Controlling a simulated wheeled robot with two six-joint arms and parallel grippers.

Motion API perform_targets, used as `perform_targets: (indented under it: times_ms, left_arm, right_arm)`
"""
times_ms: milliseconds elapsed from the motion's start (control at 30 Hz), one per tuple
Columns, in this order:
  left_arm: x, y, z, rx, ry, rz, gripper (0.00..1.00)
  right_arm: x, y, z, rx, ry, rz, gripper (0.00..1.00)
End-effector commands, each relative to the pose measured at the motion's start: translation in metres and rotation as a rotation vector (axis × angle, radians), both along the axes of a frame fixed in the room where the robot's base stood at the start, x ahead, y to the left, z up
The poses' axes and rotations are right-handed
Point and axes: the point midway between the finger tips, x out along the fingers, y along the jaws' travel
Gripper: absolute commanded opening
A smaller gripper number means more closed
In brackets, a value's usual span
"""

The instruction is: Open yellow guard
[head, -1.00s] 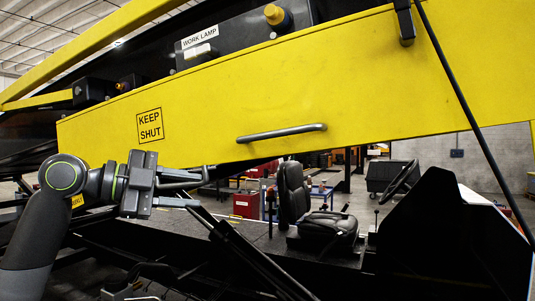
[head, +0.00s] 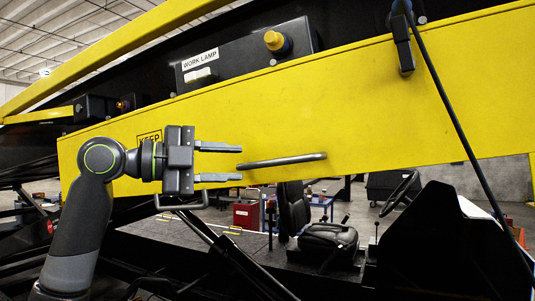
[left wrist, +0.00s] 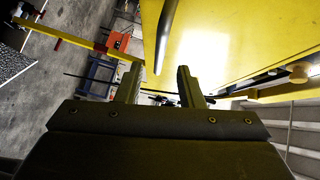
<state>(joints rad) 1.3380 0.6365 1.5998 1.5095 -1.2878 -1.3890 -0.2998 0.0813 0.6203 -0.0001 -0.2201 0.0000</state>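The yellow guard (head: 370,95) is a long panel along the side of the loader, with a "KEEP SHUT" label partly hidden by my left arm. Its grey bar handle (head: 283,160) is fixed near the lower edge. My left gripper (head: 241,163) is open and empty, its fingers pointing right at the handle's left end. In the left wrist view the handle (left wrist: 165,35) runs down to just beyond the gap between the fingers (left wrist: 158,78), and the guard (left wrist: 225,45) fills the right side. My right gripper is not in view.
A box labelled WORK LAMP (head: 245,58) with an orange knob (head: 274,41) sits above the guard. A black strut (head: 455,110) crosses the guard at right. A black seat (head: 322,240) and steering wheel (head: 400,192) stand below.

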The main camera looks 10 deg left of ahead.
Motion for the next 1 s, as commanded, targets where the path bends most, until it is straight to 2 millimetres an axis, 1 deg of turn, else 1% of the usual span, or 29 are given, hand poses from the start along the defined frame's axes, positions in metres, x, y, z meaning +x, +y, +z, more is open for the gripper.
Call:
perform_targets:
  times_ms: [33,200,400,600,867,933,1000]
  left_arm:
    - [0.004,-0.010,0.003,-0.002,0.003,-0.005,0.34]
    - [0.018,-0.036,0.002,-0.003,0.003,-0.004,0.34]
    - [0.030,-0.058,-0.001,-0.002,0.003,-0.002,0.34]
    - [0.036,-0.068,-0.003,0.000,0.001,0.000,0.34]
    - [0.036,-0.069,-0.004,0.000,0.001,0.001,0.34]
    - [0.036,-0.069,-0.004,0.000,0.001,0.001,0.28]
    - [0.036,-0.069,-0.004,0.000,0.001,0.001,0.19]
  right_arm:
    - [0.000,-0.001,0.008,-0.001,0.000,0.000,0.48]
    - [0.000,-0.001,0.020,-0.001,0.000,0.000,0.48]
    - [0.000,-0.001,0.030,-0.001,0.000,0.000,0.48]
    - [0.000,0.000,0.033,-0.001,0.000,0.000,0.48]
    - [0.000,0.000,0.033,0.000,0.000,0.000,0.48]
    - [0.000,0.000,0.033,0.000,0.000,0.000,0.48]
    - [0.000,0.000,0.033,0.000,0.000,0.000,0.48]
